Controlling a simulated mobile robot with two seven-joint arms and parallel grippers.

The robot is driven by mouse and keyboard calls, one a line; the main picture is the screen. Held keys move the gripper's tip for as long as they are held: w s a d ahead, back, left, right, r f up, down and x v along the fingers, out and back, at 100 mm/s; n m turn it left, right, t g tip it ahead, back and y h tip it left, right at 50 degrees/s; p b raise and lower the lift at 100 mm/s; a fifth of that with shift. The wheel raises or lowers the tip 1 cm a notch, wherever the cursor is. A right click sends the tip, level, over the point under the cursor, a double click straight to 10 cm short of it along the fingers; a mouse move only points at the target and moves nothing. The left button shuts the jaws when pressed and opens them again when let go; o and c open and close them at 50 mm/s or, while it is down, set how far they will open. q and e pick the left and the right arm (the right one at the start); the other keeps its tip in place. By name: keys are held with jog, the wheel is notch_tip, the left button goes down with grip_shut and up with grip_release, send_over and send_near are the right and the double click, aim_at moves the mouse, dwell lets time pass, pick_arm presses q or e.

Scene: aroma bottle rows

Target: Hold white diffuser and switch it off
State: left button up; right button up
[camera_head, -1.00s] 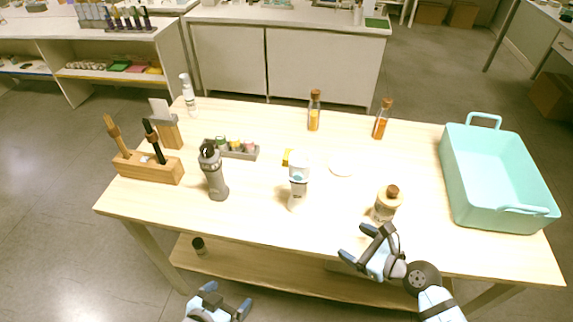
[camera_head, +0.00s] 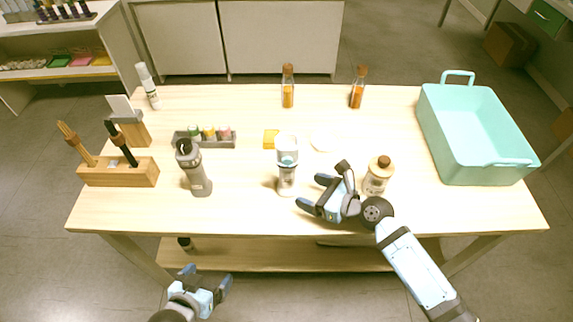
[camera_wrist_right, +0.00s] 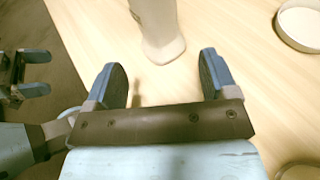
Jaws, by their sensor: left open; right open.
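The white diffuser (camera_head: 286,180) stands upright near the front middle of the table, with a pale top and a teal mark below it. Its lower body and base show in the right wrist view (camera_wrist_right: 158,30), ahead of and between the fingertips. My right gripper (camera_head: 309,191) is open and empty just right of the diffuser, its fingers pointing at it but apart from it. In the wrist view its open fingers (camera_wrist_right: 160,68) frame the base. My left gripper (camera_head: 207,277) is open and empty in front of the table, below its front edge. The switch cannot be made out.
A dark grey bottle-like device (camera_head: 196,172) stands left of the diffuser. A white round dish (camera_head: 326,138) and a yellow item (camera_head: 270,138) lie behind. A teal basket (camera_head: 480,170) stands right.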

aim_at(295, 185)
jog(key=b+x, duration=0.1)
jog(key=x, duration=0.2)
jog(key=shift+f, duration=0.15)
jog(key=shift+p+x, duration=0.3)
jog(key=shift+x, duration=0.75)
jog(key=shift+w+a, duration=0.4)
jog(key=shift+a, duration=0.1)
pick_arm(q)
jog(key=shift+w+f, duration=0.15)
jog(key=shift+w, duration=0.05)
pick_arm(e)
jog(key=shift+w+a+f, duration=0.15)
jog(key=shift+a+f, duration=0.05)
pick_arm(q)
jog(key=shift+a, duration=0.2)
jog(key=shift+f, duration=0.1)
pick_arm(e)
jog(key=c, duration=0.5)
pick_arm(q)
jog(key=shift+d, duration=0.2)
grip_shut()
pick_arm(e)
jog(key=shift+o, duration=0.2)
pick_arm(q)
jog(key=shift+a, duration=0.1)
